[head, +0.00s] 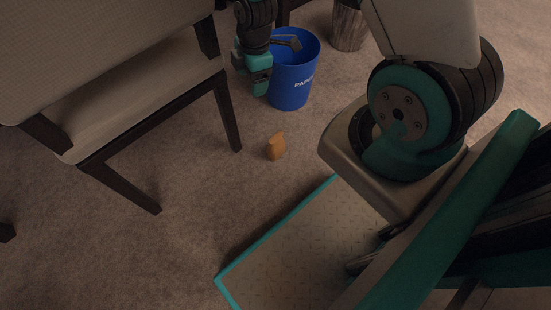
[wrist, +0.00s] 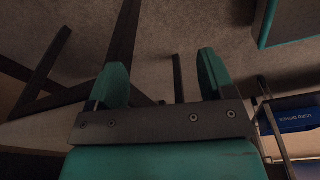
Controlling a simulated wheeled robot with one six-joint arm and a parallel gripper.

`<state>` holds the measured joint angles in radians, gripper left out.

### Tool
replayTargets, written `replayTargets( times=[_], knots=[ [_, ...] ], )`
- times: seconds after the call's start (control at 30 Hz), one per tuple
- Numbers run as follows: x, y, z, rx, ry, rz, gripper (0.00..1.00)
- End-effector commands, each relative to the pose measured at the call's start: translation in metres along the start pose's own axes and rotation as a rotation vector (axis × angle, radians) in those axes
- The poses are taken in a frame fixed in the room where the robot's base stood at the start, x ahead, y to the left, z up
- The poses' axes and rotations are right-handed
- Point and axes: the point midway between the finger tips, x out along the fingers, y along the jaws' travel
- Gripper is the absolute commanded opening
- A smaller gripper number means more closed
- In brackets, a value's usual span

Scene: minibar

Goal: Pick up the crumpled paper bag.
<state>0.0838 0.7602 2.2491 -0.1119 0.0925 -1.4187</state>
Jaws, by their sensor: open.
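The crumpled paper bag (head: 276,147) is a small orange-brown lump standing on the carpet in the head view, between the chair and my base. My gripper (head: 262,86) is beyond it in the picture, up and a little to the left, in front of the blue bin and apart from the bag. In the wrist view my gripper (wrist: 162,60) shows two teal fingers spread wide with nothing between them. The bag cannot be made out in the wrist view.
A chair (head: 140,95) with dark legs stands at the left. A blue bin (head: 292,80) with white lettering is right behind my gripper, and a grey bin (head: 348,28) stands farther back. The carpet (head: 200,215) around the bag is clear. A blue object (wrist: 298,114) shows at the wrist view's right edge.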

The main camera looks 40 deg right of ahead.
Motion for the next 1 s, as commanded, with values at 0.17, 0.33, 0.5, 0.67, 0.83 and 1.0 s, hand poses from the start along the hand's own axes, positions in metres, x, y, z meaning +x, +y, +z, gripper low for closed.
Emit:
replayTargets(
  times=[0.17,0.33,0.5,0.67,0.83,1.0],
  knots=[
    [0.125,-0.009,0.059,-0.209,-0.078,-0.027,0.76],
    [0.164,-0.016,0.082,-0.313,-0.108,-0.040,0.76],
    [0.195,-0.018,0.088,-0.331,-0.112,-0.043,0.76],
    [0.233,-0.018,0.092,-0.330,-0.111,-0.043,0.76],
    [0.268,-0.019,0.096,-0.329,-0.111,-0.043,0.76],
    [0.284,-0.019,0.098,-0.329,-0.111,-0.043,0.76]
  ],
)
